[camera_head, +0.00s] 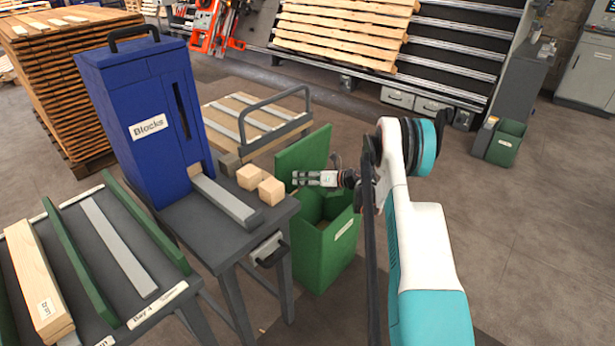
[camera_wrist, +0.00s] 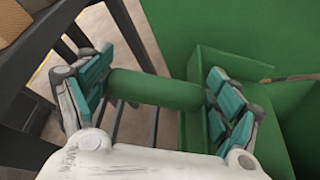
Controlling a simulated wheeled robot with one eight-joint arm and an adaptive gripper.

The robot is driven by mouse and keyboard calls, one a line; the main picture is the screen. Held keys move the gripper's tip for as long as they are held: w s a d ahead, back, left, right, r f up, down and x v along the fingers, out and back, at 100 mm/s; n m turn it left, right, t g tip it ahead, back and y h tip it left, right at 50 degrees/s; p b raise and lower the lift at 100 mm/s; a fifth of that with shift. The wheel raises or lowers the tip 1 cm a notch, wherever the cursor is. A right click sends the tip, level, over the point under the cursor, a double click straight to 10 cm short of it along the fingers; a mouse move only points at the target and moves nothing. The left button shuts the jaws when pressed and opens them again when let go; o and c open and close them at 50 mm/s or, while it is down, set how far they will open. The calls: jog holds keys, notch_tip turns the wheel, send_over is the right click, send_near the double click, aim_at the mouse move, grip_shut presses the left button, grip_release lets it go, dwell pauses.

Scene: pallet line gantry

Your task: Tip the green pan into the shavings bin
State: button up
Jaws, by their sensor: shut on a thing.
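My gripper (camera_head: 300,178) reaches in from the right above the open green bin (camera_head: 322,250), which has a white label too small to read. In the wrist view, the fingers are shut on a rounded green bar (camera_wrist: 155,92), which looks like the handle of the green pan. The rest of the pan is hard to tell from the green surfaces behind it. An upright green panel (camera_head: 303,148) stands just behind my fingers in the head view. I cannot tell whether it is the pan's body or part of the bin. No shavings are visible.
A dark table (camera_head: 215,238) beside the bin holds a blue Blocks dispenser (camera_head: 150,105) and wooden blocks (camera_head: 271,190). A cart (camera_head: 255,120) stands behind. A smaller green bin (camera_head: 506,143) is far right. The floor between is clear.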

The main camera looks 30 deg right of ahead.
jog(key=shift+s+a+f+n+h, duration=0.85)
jog(key=shift+a+f+n+h, duration=0.45)
jog(key=shift+a+f+n, duration=1.5)
jog(key=shift+m+t, duration=0.3)
jog(key=shift+m, duration=0.5)
jog(key=shift+d+r+p, duration=0.25)
jog(key=shift+r+p, duration=0.2)
jog(key=shift+r, duration=0.75)
jog(key=shift+d+r+p, duration=0.2)
jog(key=shift+r+p, duration=0.2)
jog(key=shift+r, duration=0.85)
